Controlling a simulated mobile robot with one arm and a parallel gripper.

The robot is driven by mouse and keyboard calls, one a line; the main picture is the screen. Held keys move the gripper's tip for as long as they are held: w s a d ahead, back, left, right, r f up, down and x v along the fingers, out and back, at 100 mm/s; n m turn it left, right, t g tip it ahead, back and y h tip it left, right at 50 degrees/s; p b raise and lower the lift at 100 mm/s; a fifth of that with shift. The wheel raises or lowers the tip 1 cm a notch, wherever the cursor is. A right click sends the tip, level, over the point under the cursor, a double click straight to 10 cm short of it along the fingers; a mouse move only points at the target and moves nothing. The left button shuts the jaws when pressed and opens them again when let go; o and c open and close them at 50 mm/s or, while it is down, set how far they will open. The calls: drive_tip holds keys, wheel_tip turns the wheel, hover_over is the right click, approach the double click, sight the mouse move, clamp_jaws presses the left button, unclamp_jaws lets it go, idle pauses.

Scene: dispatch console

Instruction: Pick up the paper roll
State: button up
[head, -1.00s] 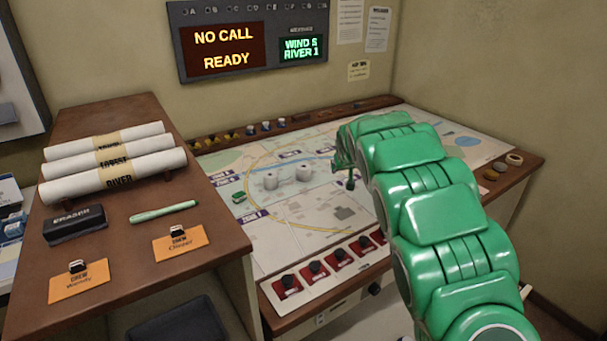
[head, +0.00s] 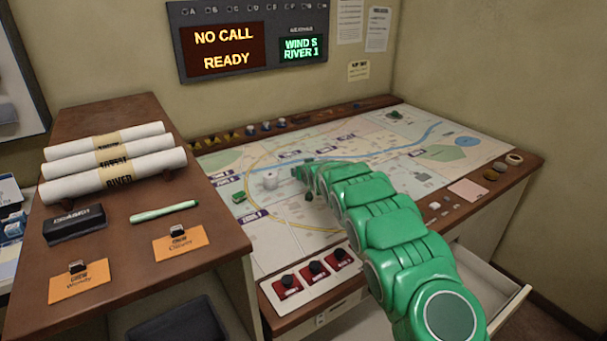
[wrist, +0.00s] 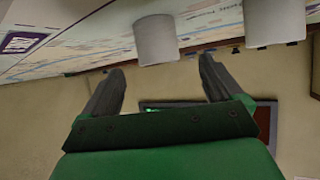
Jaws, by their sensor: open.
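Three white paper rolls with cream labels lie stacked side by side on the brown cabinet at left; the front one (head: 140,172) reads RIVER. A short white cylinder (head: 270,181) stands on the map table. My gripper (head: 303,180) is over the map, right of this cylinder and well away from the labelled rolls. In the wrist view, its two dark fingers (wrist: 158,84) are apart with nothing held between them. Two short white cylinders show past them, one (wrist: 156,40) near the gap and one (wrist: 274,22) to the right. In the head view my gripper hides one.
A black eraser (head: 74,223), a green marker (head: 164,211) and orange cards (head: 180,243) share the cabinet top. An open drawer (head: 490,285) sticks out at right. The display (head: 247,42) hangs on the back wall.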

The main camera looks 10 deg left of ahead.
drive_tip(key=shift+w+a+f, duration=0.2)
drive_tip(key=shift+w+a, duration=0.1)
drive_tip(key=shift+w, duration=0.05)
drive_tip(key=shift+d+x, duration=0.15)
drive_tip(key=shift+x, duration=0.75)
drive_tip(key=shift+d+x, duration=0.1)
drive_tip(key=shift+x, duration=0.8)
drive_tip(key=shift+w+a+f, duration=0.1)
drive_tip(key=shift+w+f, duration=0.05)
drive_tip(key=shift+w, duration=0.3)
drive_tip(key=shift+w+a+f, duration=0.15)
drive_tip(key=shift+w+f, duration=0.1)
drive_tip(key=shift+f, duration=0.1)
drive_tip(key=shift+w+a, duration=0.15)
drive_tip(key=shift+w, duration=0.2)
drive_tip(key=shift+w+a+f, duration=0.1)
drive_tip(key=shift+w+f, duration=0.15)
drive_tip(key=shift+c, duration=0.2)
drive_tip(key=c, duration=1.1)
